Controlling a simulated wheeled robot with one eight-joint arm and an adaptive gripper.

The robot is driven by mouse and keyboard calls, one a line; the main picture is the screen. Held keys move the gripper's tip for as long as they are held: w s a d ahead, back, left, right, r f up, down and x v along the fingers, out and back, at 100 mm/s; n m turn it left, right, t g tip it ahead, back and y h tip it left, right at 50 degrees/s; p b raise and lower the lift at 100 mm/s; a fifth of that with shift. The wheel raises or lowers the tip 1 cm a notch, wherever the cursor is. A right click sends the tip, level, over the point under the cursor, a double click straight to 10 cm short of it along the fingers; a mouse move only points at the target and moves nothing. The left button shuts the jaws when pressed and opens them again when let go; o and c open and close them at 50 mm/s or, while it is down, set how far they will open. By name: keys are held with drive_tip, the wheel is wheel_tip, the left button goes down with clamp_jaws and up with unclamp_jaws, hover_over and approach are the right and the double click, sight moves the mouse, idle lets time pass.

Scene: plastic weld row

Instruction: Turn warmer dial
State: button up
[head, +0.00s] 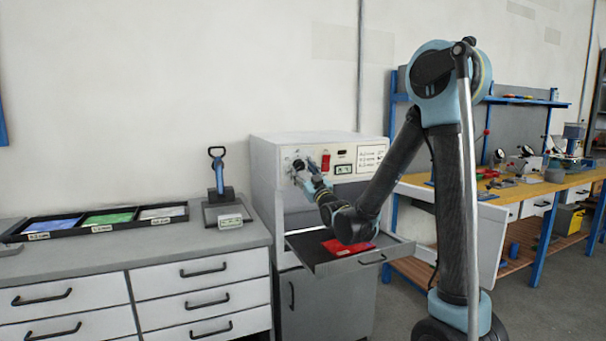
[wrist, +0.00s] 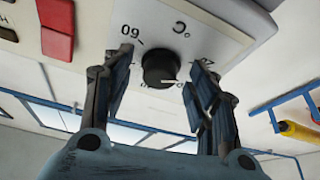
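The warmer (head: 270,185) is a white cabinet against the wall with a panel on its upper front. Its dial (wrist: 160,68) is a round black knob with a pale pointer mark, with "60" and a "°C" label printed near it in the wrist view. My gripper (wrist: 163,75) is open, with one finger on each side of the dial and a visible gap to it on both sides. In the head view my gripper (head: 304,170) is at the upper left of the panel and covers much of the dial.
A red rocker switch (wrist: 57,28) sits beside the dial. Below, an open drawer (head: 330,262) holds a red sheet (head: 348,252). Left is a counter with a tray (head: 100,222) of coloured sheets and a blue-handled tool (head: 219,175). A workbench (head: 510,192) stands right.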

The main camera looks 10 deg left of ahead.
drive_tip(key=c, duration=0.6)
drive_tip(key=shift+m+h, duration=0.3)
drive_tip(key=shift+m, duration=0.2)
drive_tip(key=m+t+h, duration=0.1)
drive_tip(key=m, duration=0.2)
drive_tip(key=m+t+h, duration=0.1)
drive_tip(key=m, duration=0.2)
drive_tip(key=m+h, duration=0.2)
drive_tip(key=shift+s+a+m+t, duration=0.25)
drive_tip(key=shift+m+t, duration=0.15)
drive_tip(key=m+h, duration=0.1)
drive_tip(key=m, duration=0.2)
drive_tip(key=m+h, duration=0.2)
drive_tip(key=m, duration=0.2)
drive_tip(key=shift+s+r, duration=0.1)
drive_tip(key=shift+r, duration=0.1)
drive_tip(key=shift+h, duration=0.3)
